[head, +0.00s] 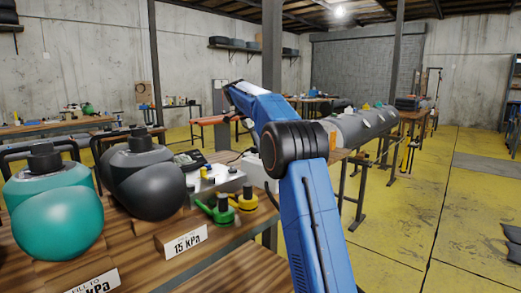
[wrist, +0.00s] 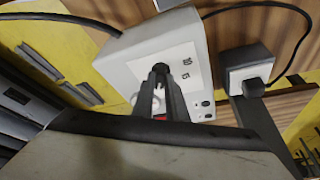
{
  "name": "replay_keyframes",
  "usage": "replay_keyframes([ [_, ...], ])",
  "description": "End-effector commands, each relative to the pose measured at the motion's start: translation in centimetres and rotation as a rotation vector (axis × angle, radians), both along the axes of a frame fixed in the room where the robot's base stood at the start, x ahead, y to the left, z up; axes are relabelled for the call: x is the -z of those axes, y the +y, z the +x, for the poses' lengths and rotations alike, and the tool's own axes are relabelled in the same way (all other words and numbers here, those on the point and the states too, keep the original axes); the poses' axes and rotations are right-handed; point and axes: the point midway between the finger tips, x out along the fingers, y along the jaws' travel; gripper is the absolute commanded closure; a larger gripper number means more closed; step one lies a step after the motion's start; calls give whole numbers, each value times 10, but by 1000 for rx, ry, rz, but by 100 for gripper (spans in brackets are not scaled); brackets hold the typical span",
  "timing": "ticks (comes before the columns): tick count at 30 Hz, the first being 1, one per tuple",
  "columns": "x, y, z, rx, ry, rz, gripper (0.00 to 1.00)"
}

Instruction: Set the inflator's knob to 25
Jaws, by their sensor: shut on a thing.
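The inflator, a white box (wrist: 140,55), fills the upper middle of the wrist view. A pale dial plate with small dark marks, too small to read surely, is on its face. My gripper (wrist: 160,72) reaches onto that face with its dark fingers close together, shut on the knob, which is mostly hidden between them. A bit of red shows between the fingers lower down. I cannot read the knob's setting. In the head view, my blue arm covers the gripper, and a pale box (head: 258,172) shows partly behind the arm.
On the wooden table (head: 235,238) are a teal boat part (head: 58,215), a dark grey one (head: 155,185), green (head: 218,210) and yellow (head: 246,200) valves, and a "15 kPa" sign (head: 187,242).

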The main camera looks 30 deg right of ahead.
Motion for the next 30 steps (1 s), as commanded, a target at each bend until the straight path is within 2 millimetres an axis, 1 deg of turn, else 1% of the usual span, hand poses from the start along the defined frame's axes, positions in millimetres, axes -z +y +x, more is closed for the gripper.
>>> replay_keyframes([
  [13, 0, 0, 0, 9, -1, 1, 100],
  [14, 0, 1, 0, 9, -1, 1, 85],
  [15, 0, 1, 0, 9, -1, 1, 76],
  [16, 0, 0, 0, 9, -1, 1, 69],
  [26, -1, 0, -1, 9, -1, 0, 69],
  [30, -11, -3, -9, 10, -1, 0, 69],
])
